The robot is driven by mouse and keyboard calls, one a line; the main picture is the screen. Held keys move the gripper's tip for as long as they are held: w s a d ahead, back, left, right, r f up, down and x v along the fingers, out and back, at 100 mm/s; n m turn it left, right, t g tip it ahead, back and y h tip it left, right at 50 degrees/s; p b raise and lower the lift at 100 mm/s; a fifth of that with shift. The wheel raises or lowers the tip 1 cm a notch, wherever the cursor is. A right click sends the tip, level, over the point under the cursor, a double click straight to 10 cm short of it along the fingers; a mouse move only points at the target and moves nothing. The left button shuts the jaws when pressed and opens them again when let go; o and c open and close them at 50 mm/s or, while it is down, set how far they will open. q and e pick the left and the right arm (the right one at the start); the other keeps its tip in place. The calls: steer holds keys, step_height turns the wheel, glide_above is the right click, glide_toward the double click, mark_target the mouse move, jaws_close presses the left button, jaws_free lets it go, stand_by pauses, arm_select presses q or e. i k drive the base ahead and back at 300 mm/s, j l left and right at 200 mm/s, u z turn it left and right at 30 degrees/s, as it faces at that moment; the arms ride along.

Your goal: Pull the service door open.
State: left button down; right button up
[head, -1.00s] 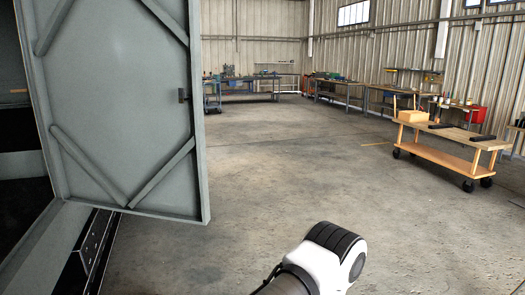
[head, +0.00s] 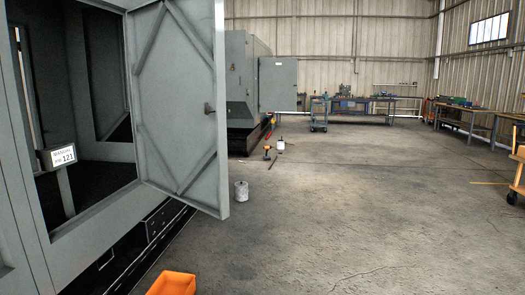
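The service door (head: 180,95) is a grey metal panel with diagonal braces on its inner face. It stands swung out from the grey enclosure (head: 22,190) at the left of the head view. A small dark latch or handle (head: 209,108) sits near its free edge. Neither of my grippers is in the head view.
An orange bin (head: 172,284) is at the bottom edge. A white canister (head: 241,189) stands on the floor by the door's lower corner. Another grey cabinet (head: 240,85) with an open door stands behind.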

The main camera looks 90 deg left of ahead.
mark_target(176, 49)
steer(key=i+j+u, duration=0.25)
steer(key=u, duration=0.25)
steer(key=i+j+u, duration=0.1)
steer(key=i+u, duration=0.85)
steer(key=i+l+u, duration=0.15)
steer(key=u, duration=0.35)
steer(key=i+l+u, duration=0.45)
steer(key=j, duration=0.1)
